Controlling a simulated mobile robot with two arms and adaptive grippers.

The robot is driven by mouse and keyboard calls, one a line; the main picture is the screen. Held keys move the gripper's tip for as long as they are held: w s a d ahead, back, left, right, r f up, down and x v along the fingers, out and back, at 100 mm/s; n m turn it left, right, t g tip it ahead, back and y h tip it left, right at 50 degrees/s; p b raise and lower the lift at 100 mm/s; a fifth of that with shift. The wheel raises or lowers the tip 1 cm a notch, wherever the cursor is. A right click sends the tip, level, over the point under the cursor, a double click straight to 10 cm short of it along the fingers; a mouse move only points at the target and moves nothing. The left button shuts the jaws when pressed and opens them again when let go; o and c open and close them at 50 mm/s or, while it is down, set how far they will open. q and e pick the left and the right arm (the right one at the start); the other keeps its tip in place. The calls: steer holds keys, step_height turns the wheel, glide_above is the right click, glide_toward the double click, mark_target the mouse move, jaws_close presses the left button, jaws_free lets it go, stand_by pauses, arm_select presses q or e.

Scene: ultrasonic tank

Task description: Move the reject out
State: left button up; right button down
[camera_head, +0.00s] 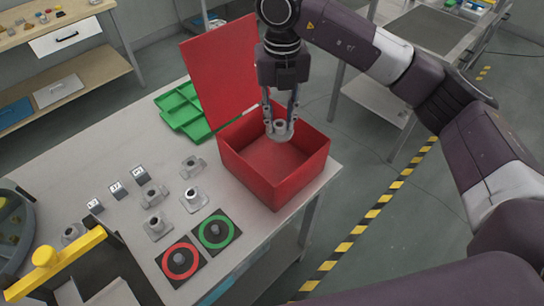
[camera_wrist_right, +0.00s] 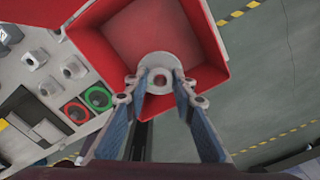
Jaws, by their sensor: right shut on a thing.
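My right gripper (camera_head: 279,116) is shut on a grey metal part (camera_head: 279,132) with a round flange and a central hole. It holds the part above the open red box (camera_head: 275,190), and the part appears over the box's inside. In the right wrist view the part (camera_wrist_right: 158,75) sits between the two fingertips (camera_wrist_right: 157,88), with the red box (camera_wrist_right: 190,30) behind it. The box's red lid (camera_head: 222,75) stands upright at its back left. The box floor that shows is bare. My left gripper is not in view.
Several similar grey parts (camera_head: 193,199) stand on the table (camera_head: 130,150) beside small numbered tags (camera_head: 118,190). A red-ringed pad (camera_head: 180,262) and a green-ringed pad (camera_head: 215,232) lie in front. A green tray (camera_head: 180,108) lies behind the box. A yellow handle (camera_head: 50,262) stands at left.

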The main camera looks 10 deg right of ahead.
steer(key=f, duration=0.2)
steer(key=f+b, duration=0.1)
steer(key=shift+w+f, duration=0.15)
steer(key=shift+w, duration=0.15)
steer(key=c, duration=2)
jaws_free()
steer(key=o, duration=0.5)
steer(key=shift+c, duration=0.2)
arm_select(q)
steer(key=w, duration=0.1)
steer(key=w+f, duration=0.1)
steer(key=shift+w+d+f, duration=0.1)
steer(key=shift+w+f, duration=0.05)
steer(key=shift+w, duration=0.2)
arm_select(e)
step_height(320, 180, up, 12)
